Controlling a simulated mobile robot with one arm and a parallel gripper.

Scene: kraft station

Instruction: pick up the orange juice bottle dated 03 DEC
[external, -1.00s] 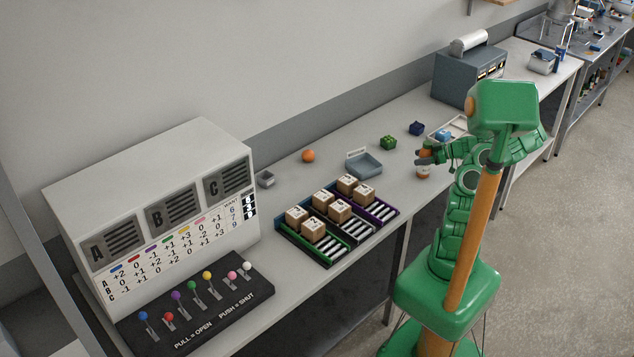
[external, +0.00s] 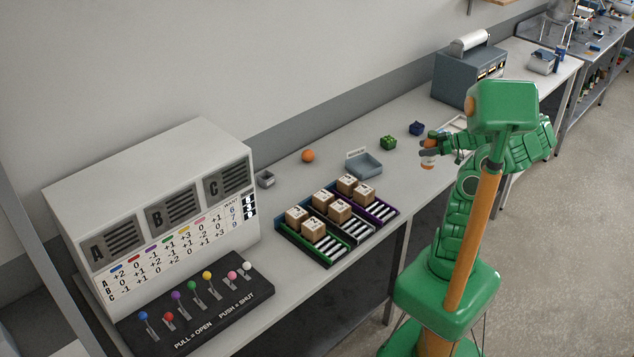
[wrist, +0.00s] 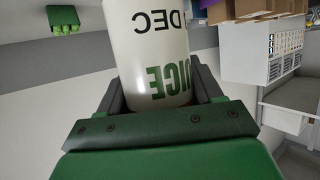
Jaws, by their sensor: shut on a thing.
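In the wrist view the white bottle (wrist: 150,50) sits between my gripper's dark fingers (wrist: 160,98). Its print is upside down and reads "DEC" and part of "JUICE". The day number is out of sight.
Racks of numbered boxes (external: 328,217) and a lever panel (external: 196,305) stand to the left.

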